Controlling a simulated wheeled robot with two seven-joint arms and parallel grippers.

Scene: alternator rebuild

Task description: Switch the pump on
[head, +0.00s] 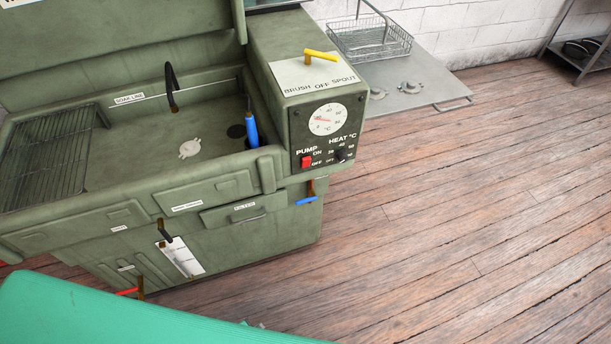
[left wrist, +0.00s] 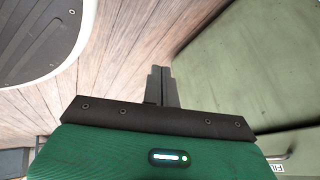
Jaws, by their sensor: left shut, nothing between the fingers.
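The pump switch (head: 307,161) is a small red rocker on the black control panel (head: 330,118) at the right front of the green parts washer (head: 222,222). ON is printed above and OFF below beside it. I cannot tell which way the rocker is tipped. My left gripper (left wrist: 160,72) shows in the left wrist view, its two dark fingers together and empty, over the wooden floor beside a green panel. It is well apart from the switch, which the left wrist view does not show. My right gripper is in neither view.
The panel also has a black heat knob (head: 341,155) and a white dial (head: 328,119). A yellow lever (head: 320,54) sits on top. A blue brush (head: 251,130) stands in the basin. A wire basket (head: 370,40) rests on the side shelf. Floor at right is clear.

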